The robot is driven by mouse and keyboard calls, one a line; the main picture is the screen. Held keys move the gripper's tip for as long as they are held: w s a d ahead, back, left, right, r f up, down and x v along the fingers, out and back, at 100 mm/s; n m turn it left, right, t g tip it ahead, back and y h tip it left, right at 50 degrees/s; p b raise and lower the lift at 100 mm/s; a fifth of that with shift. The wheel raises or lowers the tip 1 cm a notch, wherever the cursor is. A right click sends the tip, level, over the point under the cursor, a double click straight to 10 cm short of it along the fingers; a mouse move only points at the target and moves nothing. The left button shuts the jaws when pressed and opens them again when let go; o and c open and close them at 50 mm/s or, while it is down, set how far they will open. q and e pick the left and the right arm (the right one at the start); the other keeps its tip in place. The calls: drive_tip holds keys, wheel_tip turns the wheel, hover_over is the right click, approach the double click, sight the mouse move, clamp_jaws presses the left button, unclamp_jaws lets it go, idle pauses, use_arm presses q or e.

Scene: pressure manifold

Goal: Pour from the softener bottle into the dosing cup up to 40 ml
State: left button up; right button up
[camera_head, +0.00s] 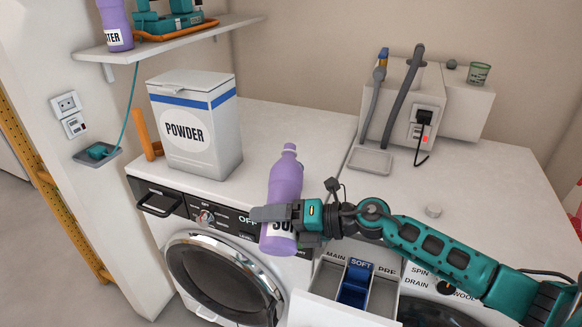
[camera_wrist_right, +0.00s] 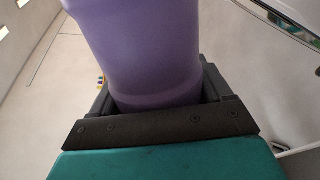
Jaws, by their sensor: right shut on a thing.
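The purple softener bottle (camera_head: 286,182) is upright with a slight tilt, in front of the washing machines' top edge. My right gripper (camera_head: 283,214) is shut around its lower part, over the label. In the right wrist view the purple bottle (camera_wrist_right: 145,50) fills the middle, between the jaws of the gripper (camera_wrist_right: 155,105). A small clear green-marked cup (camera_head: 478,73), which looks like the dosing cup, stands on the white ledge at the back right. My left gripper is not in view.
An open detergent drawer (camera_head: 355,283) marked MAIN, SOFT and PRE lies just below right of the bottle. A POWDER box (camera_head: 193,125) stands on the left machine. A shelf (camera_head: 170,45) holds another purple bottle (camera_head: 116,22). A small grey tray (camera_head: 370,161) lies on the right machine, whose top is mostly clear.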

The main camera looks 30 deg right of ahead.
drive_tip(key=shift+s+a, duration=0.1)
idle(0.8)
drive_tip(key=shift+r+m+g+p, duration=0.4)
drive_tip(key=shift+r+m+p, duration=0.6)
drive_tip(key=shift+p, duration=0.9)
idle(0.6)
drive_tip(key=shift+r, duration=0.45)
idle(0.4)
